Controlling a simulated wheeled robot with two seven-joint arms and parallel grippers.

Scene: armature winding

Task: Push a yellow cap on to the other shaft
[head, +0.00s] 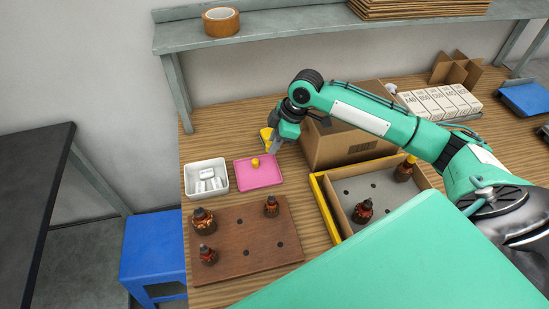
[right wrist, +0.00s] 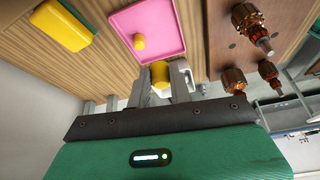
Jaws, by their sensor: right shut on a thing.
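My right gripper (head: 275,147) is above the table behind the pink tray (head: 247,183). In the right wrist view the right gripper (right wrist: 165,80) is shut on a yellow cap (right wrist: 160,74), held clear of the tray. Another yellow cap (head: 255,163) sits on the tray; it also shows in the right wrist view (right wrist: 139,41). In the yellow-edged box, one copper armature (head: 404,173) stands at the back right with a yellow cap (head: 411,158) on its shaft. A second armature (head: 363,212) stands nearer the front left, with no yellow on its top. My left gripper is out of view.
A brown board (head: 255,243) with holes holds 3 armatures. A white bin (head: 206,168) with white cylinders stands left of the tray. A cardboard box (head: 345,140) stands behind the yellow-edged box, under my right arm. A yellow sponge-like block (right wrist: 62,24) lies beside the tray.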

